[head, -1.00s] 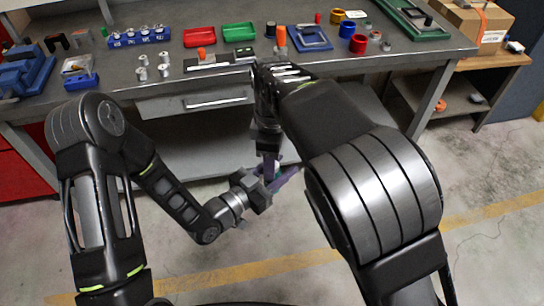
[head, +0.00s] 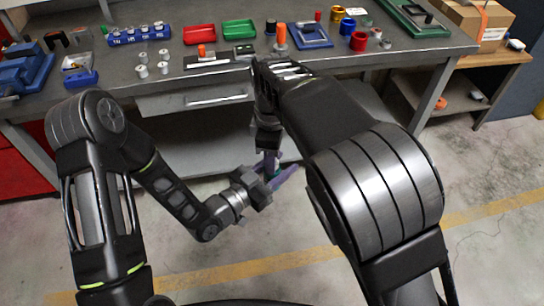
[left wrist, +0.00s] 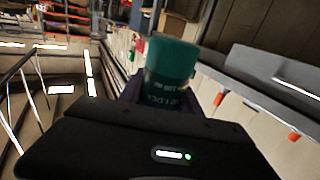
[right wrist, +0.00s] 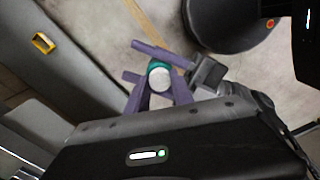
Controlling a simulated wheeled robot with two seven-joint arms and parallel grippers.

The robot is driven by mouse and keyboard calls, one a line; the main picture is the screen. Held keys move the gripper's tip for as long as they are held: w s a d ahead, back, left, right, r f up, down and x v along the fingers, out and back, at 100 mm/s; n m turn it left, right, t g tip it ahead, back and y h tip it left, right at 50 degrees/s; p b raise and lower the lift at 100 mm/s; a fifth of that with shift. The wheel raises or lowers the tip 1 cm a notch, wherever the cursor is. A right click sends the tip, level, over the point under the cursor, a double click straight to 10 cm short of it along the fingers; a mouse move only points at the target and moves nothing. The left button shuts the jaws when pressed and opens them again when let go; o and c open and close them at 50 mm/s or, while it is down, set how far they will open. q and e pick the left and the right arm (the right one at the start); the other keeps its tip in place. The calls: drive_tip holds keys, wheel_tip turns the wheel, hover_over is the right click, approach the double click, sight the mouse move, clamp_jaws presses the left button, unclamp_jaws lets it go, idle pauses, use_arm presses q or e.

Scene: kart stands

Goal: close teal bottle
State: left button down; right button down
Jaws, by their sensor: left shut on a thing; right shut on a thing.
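The teal bottle (left wrist: 170,75) stands between the purple fingers of my left gripper, with printing on its side, in the left wrist view. My left gripper (head: 279,180) is shut on it low in front of the workbench. My right gripper (head: 270,166) points down onto the same spot from above. In the right wrist view a round white cap (right wrist: 160,78) lies between the right gripper's purple fingers (right wrist: 158,92), and the teal bottle's rim (right wrist: 157,64) shows directly behind it. I cannot tell whether the cap is fully seated. The fingers hide much of the bottle in the head view.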

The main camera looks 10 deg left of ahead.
drive_tip(key=m, duration=0.4)
drive_tip(key=shift+m, duration=0.3)
drive_tip(key=m, duration=0.4)
drive_tip(key=shift+m, duration=0.4)
drive_tip(key=m, duration=0.8)
drive_tip(key=c, duration=1.1)
unclamp_jaws()
drive_tip(key=shift+r, duration=2.2)
